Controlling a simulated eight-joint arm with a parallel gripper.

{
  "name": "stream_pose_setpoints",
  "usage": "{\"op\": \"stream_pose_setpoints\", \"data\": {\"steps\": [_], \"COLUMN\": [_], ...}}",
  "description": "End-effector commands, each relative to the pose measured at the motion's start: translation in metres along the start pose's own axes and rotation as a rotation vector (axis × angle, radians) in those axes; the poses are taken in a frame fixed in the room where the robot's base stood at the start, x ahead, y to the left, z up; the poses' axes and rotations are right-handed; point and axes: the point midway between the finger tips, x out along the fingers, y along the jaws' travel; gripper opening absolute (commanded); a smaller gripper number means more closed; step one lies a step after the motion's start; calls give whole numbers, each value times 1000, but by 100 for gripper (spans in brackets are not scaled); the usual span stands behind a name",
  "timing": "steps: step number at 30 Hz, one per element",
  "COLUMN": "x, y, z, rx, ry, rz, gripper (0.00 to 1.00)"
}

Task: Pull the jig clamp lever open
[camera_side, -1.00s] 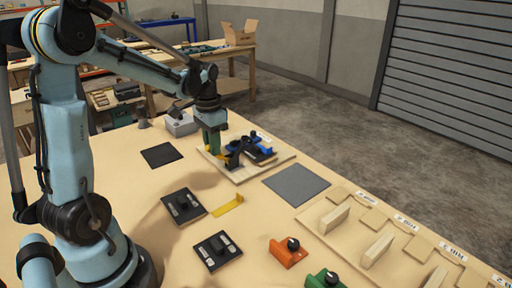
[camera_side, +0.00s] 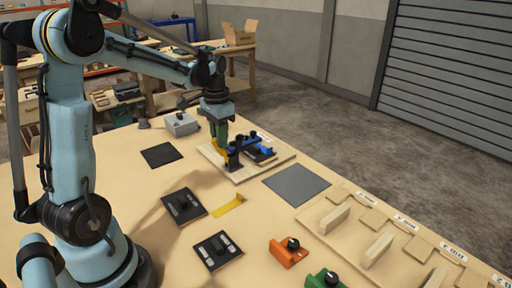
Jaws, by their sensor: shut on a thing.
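The jig (camera_side: 258,152) sits on a light wooden board (camera_side: 246,176) at the middle back of the table. It has blue and black parts and a dark upright clamp part (camera_side: 234,160) at its left. My gripper (camera_side: 222,147), with green fingers, points down at the left side of the jig. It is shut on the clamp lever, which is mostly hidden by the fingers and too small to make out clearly.
A grey box (camera_side: 181,124) stands behind left of the board. A dark mat (camera_side: 161,155) lies left and a grey mat (camera_side: 296,184) right. Black switch panels (camera_side: 184,207), a yellow bracket (camera_side: 229,205) and an orange knob block (camera_side: 288,252) lie nearer. Wooden slots line the right.

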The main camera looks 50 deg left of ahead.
Motion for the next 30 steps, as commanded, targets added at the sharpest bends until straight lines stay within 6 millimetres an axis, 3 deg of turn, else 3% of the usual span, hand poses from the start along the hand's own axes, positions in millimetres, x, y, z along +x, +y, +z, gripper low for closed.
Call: {"op": "stream_pose_setpoints", "data": {"steps": [30], "x": [-7], "y": [-1], "z": [-21], "rx": [-1], "ry": [5], "rz": [-3], "gripper": [4]}}
